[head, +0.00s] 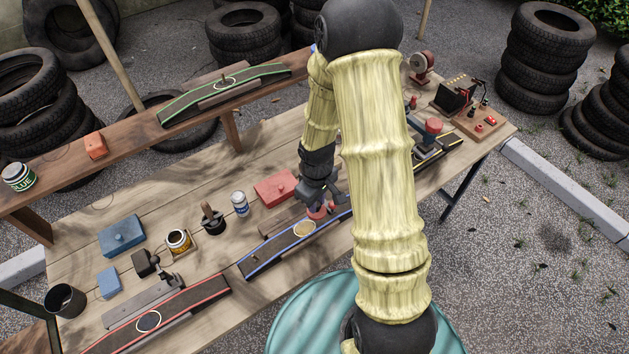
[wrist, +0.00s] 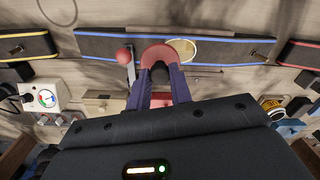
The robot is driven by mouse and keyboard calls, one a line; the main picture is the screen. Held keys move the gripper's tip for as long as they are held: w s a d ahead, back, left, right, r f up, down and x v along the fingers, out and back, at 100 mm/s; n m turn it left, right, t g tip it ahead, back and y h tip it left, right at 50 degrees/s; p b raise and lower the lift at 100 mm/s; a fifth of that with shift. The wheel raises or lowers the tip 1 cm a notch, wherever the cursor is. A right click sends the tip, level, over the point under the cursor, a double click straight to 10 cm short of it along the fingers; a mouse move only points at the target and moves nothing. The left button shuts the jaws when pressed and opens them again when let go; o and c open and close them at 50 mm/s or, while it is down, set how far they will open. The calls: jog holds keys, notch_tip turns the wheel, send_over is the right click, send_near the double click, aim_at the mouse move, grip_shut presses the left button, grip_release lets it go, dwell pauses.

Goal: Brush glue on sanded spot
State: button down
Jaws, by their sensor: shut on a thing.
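A dark strip with blue edges (head: 278,245) lies on the wooden workbench; it also spans the wrist view (wrist: 225,52). A pale tan oval spot with a light rim (head: 304,229) is on it, also in the wrist view (wrist: 182,49). My gripper (head: 320,203) is shut on a dull red, rounded tool (wrist: 158,50), over the strip beside the spot. Whether the tool touches the strip is unclear. An open tin with yellowish contents (head: 178,240) stands on the bench, with a dark upright-handled object (head: 212,218) nearby. I cannot tell which thing is the brush.
A red-edged strip (head: 190,303) lies at the front left, a green-edged strip (head: 200,104) on the rear shelf. A can marked GLUE (head: 18,177) stands on that shelf. A white-and-blue can (head: 240,204) and red box (head: 275,188) are near my gripper. Tires surround the bench.

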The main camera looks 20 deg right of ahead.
jog(key=r+p, duration=0.2)
jog(key=shift+w+r, duration=0.2)
jog(key=shift+r, duration=0.2)
jog(key=shift+s+d+r+p, duration=0.1)
jog(key=shift+s+r+p, duration=0.05)
jog(key=shift+r+p, duration=0.75)
jog(key=shift+r, duration=0.1)
